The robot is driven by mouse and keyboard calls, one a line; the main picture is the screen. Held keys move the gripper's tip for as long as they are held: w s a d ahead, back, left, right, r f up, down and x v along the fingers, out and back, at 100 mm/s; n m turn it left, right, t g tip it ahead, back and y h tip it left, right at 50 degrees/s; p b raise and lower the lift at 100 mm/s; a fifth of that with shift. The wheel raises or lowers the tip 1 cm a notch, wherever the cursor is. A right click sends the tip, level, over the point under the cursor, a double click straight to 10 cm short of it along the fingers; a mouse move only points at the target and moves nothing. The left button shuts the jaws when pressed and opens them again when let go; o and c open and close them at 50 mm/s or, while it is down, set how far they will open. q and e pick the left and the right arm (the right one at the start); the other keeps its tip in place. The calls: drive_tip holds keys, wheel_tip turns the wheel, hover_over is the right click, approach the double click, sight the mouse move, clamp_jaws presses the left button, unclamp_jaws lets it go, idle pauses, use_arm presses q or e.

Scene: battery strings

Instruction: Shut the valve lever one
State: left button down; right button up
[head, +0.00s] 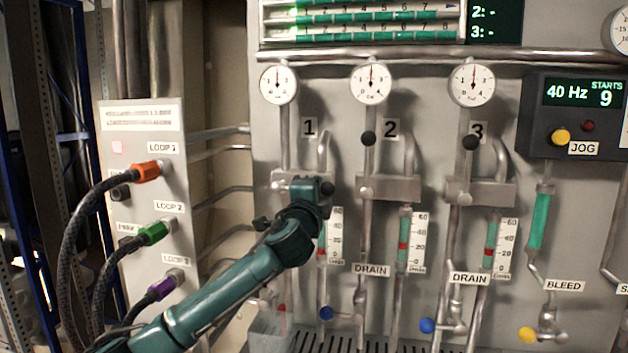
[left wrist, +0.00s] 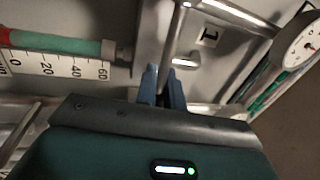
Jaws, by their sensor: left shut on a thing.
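Valve one is a metal block (head: 289,180) on a vertical pipe under the label 1 (head: 310,128) in the head view. My left gripper (head: 322,189) is in front of its right side, largely covering it. A dark round knob shows at the gripper's tip and appears to be the lever one knob; the lever's rod is mostly hidden, so its exact angle is unclear. In the left wrist view the two blue fingers (left wrist: 163,88) are close together, shut on the lever, with little of it visible between them. My right gripper is not in view.
Levers two (head: 368,139) and three (head: 470,143) have black knobs pointing up. A flow tube with a scale (head: 336,235) hangs just below my gripper. Hoses plug into the loop panel (head: 140,125) at left. A jog box (head: 575,115) is at right.

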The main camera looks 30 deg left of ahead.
use_arm(q)
drive_tip(key=shift+d+f+m, duration=0.2)
drive_tip(key=shift+f+m, duration=0.1)
drive_tip(key=shift+m, duration=0.1)
drive_tip(key=c, duration=1.7)
unclamp_jaws()
drive_tip(key=b+v, duration=0.3)
drive_tip(key=v, duration=1)
drive_tip(key=shift+s, duration=0.1)
